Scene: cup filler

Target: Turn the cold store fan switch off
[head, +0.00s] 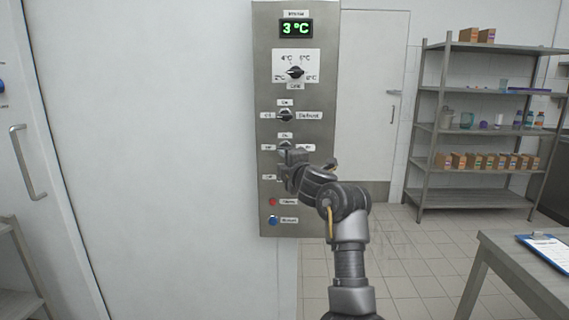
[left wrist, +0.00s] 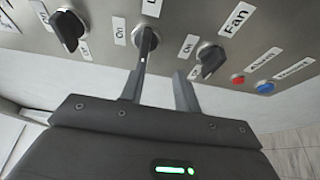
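The grey control panel (head: 262,90) hangs on the end of the pale wall in the head view. The Fan switch (left wrist: 210,60) is a dark rotary knob on a round base, seen right of my left fingers in the left wrist view. Its setting is hard to tell. In the head view my left gripper hides it. My left gripper (left wrist: 159,82) (head: 288,158) is open, its two fingers apart and close to the panel. The middle knob (left wrist: 146,40) lies just beyond the left finger; whether they touch is unclear. My right gripper is not in view.
Above are a 3 °C display (head: 296,28), a dial (head: 295,72) and a Defrost switch (head: 285,115). A red button (head: 272,202) and a blue button (head: 272,219) sit below. A shelf rack (head: 432,128) stands back right; a table (head: 500,255) is at front right.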

